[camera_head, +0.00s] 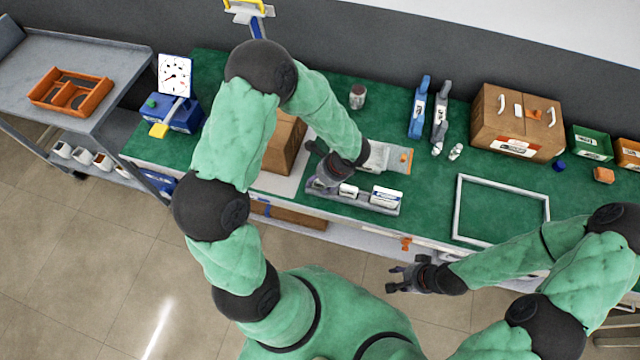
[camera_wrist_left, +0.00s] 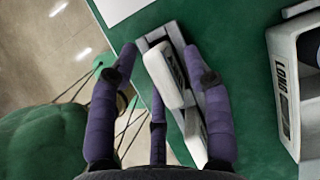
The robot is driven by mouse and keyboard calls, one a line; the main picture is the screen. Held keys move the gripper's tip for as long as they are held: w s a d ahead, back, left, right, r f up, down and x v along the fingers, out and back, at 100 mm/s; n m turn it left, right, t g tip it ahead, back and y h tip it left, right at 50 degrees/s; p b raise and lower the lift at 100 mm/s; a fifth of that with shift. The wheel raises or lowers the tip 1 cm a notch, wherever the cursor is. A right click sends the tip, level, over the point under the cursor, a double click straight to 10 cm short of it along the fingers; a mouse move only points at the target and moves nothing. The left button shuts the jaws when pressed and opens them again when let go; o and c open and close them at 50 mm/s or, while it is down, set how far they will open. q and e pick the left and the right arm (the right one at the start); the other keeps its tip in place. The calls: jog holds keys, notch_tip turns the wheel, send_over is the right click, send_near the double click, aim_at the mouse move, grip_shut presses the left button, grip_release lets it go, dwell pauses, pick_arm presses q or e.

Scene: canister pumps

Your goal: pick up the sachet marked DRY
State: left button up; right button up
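No lettering reading DRY is legible in either view. A grey tray (camera_head: 352,203) on the green bench holds white blocks, one with a dark label (camera_head: 386,198). My right gripper (camera_head: 397,280) is open and empty, in front of the bench.
A cardboard box (camera_head: 285,142) stands behind my left forearm. A white frame (camera_head: 458,205) lies on the right. A blue device with a gauge (camera_head: 178,112) stands left.

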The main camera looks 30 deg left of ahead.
pick_arm(q)
grip_shut()
jog(key=shift+r, duration=0.15)
